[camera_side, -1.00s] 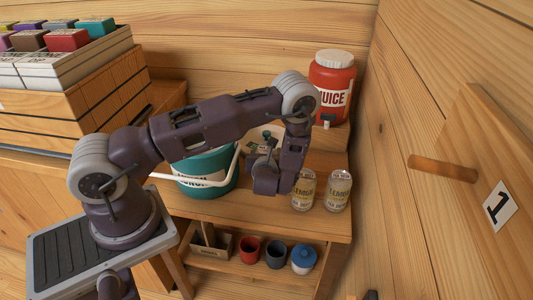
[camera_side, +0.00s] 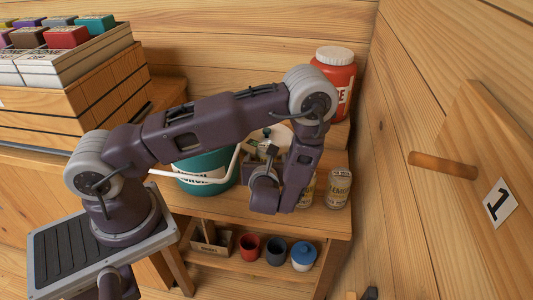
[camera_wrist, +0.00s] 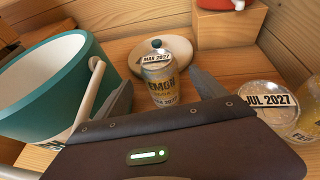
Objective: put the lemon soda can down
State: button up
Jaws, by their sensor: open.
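A yellow-and-silver lemon soda can (camera_wrist: 160,82), with MAR 2027 on its top, stands upright on the wooden surface, seen between my fingers in the wrist view. My gripper (camera_wrist: 160,96) is open, with one finger to each side of the can in that view. I cannot tell whether a finger touches it. In the side view this can is hidden behind my wrist. Two similar cans stand to the right in the side view: one (camera_side: 309,192) partly covered by my gripper, the other (camera_side: 339,189) with a lemon label. The wrist view shows one marked JUL 2027 (camera_wrist: 266,96).
A teal bucket (camera_side: 205,172) with a white handle stands left of my gripper. A white lid (camera_wrist: 165,52) with a teal knob lies behind the can. A red juice jar (camera_side: 336,72) stands at the back. Cups (camera_side: 276,251) sit on the lower shelf. A wooden wall bounds the right.

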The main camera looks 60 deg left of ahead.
jog(key=shift+o, duration=0.5)
jog(key=shift+v, duration=1.3)
